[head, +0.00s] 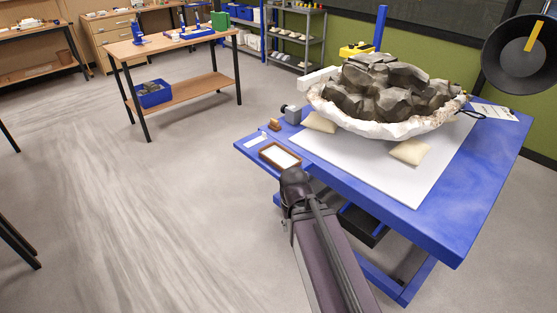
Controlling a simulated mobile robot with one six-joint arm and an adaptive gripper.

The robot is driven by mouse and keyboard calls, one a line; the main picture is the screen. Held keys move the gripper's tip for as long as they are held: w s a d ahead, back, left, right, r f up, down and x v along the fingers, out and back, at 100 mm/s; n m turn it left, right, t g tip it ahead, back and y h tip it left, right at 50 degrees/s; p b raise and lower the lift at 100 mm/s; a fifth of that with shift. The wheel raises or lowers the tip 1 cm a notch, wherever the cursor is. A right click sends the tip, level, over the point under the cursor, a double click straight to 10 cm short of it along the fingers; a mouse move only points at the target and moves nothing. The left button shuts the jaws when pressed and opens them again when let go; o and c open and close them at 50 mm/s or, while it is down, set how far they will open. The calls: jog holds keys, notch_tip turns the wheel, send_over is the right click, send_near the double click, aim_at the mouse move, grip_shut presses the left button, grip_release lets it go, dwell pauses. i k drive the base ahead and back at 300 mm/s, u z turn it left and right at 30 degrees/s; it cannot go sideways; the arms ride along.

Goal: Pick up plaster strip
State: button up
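I cannot tell for sure which thing is the plaster strip. A white, flat piece lies in a small brown-framed tray (269,153) near the left corner of the blue table (455,235). A white block-like piece (318,78) also shows at the left rim of the white plaster jacket (385,128), which holds dark grey rock (385,85). My arm (325,255) rises from the bottom, and its dark upper joint shows just below the tray. I cannot make out my gripper or its fingers.
Cream pads (410,152) sit by the jacket on a white sheet (405,187). A small grey device (292,114) stands near the table's left edge. A round dark lamp or duct hood (515,70) hangs at right. A wooden workbench (175,45) stands back left; the floor between is open.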

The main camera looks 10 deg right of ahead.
aim_at(262, 138)
jog(key=k, duration=0.65)
jog(key=u, duration=0.3)
jog(key=i, duration=1.3)
jog(key=z, duration=0.45)
jog(key=i, duration=1.05)
jog(key=z, duration=0.55)
